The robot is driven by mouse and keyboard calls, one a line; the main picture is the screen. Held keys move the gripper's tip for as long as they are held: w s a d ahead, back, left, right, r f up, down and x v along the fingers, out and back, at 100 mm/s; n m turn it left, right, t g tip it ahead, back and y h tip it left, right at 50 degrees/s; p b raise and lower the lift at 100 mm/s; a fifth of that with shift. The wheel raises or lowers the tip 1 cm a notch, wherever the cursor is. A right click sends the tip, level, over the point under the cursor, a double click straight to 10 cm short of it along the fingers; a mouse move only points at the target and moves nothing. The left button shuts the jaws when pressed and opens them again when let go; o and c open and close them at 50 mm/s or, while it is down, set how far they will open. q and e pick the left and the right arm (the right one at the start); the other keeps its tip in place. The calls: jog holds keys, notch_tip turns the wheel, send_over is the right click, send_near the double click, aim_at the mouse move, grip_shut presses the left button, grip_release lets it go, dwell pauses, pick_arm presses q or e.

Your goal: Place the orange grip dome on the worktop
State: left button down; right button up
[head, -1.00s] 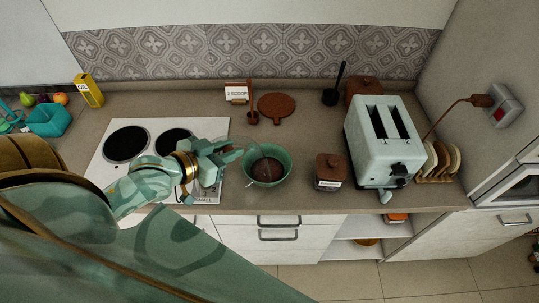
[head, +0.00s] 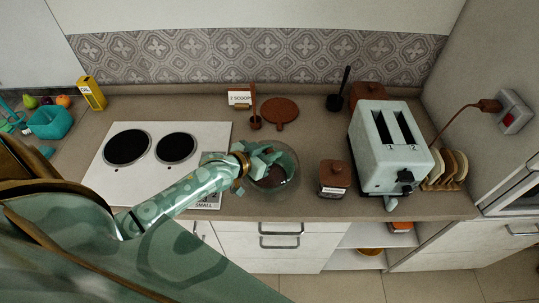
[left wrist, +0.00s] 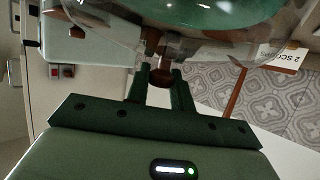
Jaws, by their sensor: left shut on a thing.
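The grip dome (head: 290,160) is a clear, see-through dome with a small reddish-orange knob (left wrist: 161,77). In the head view it shows at the green bowl (head: 270,189), over the bowl's dark inside. My left gripper (head: 262,163) reaches in from the left and covers part of dome and bowl. In the left wrist view, my left gripper (left wrist: 160,82) is shut on the knob, with the clear dome beyond it. I cannot tell whether the dome's rim touches the bowl. The worktop (head: 313,150) is grey-brown. My right gripper is not in view.
A white cooktop (head: 120,180) lies left of the bowl. A brown canister (head: 333,178) and a pale toaster (head: 390,150) stand to the right. A round brown board (head: 280,112) and a scoop sign (head: 240,97) are behind. Worktop between bowl and board is free.

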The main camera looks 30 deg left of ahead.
pick_arm(q)
jog(key=shift+f, duration=0.5)
jog(key=shift+f, duration=0.1)
jog(key=shift+f, duration=0.45)
jog(key=c, duration=1.2)
grip_release()
jog(key=shift+r, duration=0.1)
jog(key=shift+r, duration=0.35)
jog(key=p+v, duration=0.1)
jog(key=v, duration=1.1)
